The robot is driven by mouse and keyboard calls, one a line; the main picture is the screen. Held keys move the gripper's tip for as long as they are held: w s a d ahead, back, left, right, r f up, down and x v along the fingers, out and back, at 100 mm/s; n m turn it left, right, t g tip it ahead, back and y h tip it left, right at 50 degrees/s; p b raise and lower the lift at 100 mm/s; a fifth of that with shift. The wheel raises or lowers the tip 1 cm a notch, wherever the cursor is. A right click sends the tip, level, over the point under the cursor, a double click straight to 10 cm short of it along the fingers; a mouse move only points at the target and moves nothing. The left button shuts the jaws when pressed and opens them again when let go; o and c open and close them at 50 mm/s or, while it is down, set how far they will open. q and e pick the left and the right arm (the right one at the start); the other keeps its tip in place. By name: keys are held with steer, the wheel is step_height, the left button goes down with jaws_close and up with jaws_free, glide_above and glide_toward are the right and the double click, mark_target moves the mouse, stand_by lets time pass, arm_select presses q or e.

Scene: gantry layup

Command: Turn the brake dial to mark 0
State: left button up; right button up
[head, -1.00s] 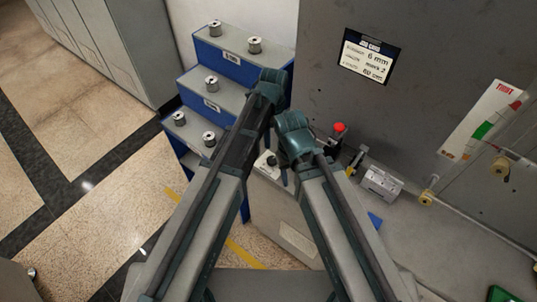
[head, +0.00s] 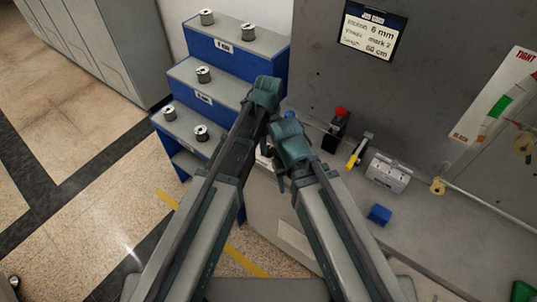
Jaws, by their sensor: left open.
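I cannot clearly make out the brake dial or its marks. A pale sliver (head: 265,149) between my two forearms, at the bench's left end, may be part of it. My left arm reaches in from the left and bends down at its wrist. My left gripper (head: 281,179) is mostly hidden behind the arm links; only a small dark part shows. It is open, and I cannot see it touching anything. My right forearm stands beside it, and the right gripper is hidden behind its own links.
A blue stepped rack (head: 230,68) with several metal spools stands left. On the grey bench (head: 430,222) are a red-topped black device (head: 336,130), a yellow-handled tool (head: 358,151), a metal block (head: 388,173) and a blue block (head: 379,214). A wall card (head: 372,30) reads "mark 2".

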mark_target(268, 149)
arm_select(q)
step_height(268, 149, down, 4)
steer(key=shift+r+b, duration=0.25)
steer(key=shift+b, duration=1)
arm_select(e)
step_height(268, 149, down, 4)
steer(key=shift+r, duration=0.2)
arm_select(q)
jaws_close()
